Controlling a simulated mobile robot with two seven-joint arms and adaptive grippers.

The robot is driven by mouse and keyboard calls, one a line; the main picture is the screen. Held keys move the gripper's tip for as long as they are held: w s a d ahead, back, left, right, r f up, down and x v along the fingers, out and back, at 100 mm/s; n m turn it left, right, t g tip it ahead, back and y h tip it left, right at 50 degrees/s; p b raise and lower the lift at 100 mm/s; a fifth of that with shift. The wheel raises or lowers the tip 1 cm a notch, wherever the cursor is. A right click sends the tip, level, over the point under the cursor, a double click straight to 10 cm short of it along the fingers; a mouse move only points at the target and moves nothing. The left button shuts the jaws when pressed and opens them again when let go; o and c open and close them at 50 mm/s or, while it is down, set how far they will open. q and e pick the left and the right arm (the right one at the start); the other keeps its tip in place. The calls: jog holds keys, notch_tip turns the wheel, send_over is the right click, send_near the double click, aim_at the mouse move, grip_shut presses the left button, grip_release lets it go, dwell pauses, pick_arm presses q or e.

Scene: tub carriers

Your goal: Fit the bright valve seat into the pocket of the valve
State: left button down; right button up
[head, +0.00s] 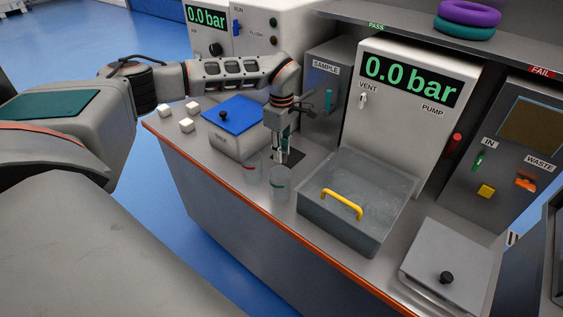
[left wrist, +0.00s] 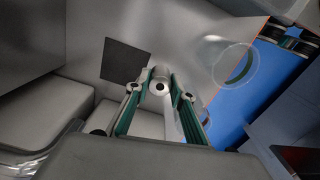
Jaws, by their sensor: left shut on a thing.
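My left gripper (head: 281,156) points down over the bench, close to a dark square patch (head: 293,156). In the left wrist view, my left gripper (left wrist: 160,92) is shut on a small pale grey piece with a round end and a dark hole (left wrist: 158,76). It may be the bright valve seat, but I cannot tell for sure. The dark square patch (left wrist: 124,60) lies beyond the fingertips, to the upper left. I cannot make out the valve or its pocket in either view. My right gripper is not in view.
Two clear beakers, one red-banded (head: 250,172) and one green-banded (head: 280,186), stand near the gripper. A blue-lidded box (head: 236,143) and white cubes (head: 187,125) are left.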

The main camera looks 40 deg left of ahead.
pick_arm(q)
jog(key=shift+f, duration=2.25)
jog(key=shift+f, duration=0.15)
jog(key=c, duration=1.7)
grip_release()
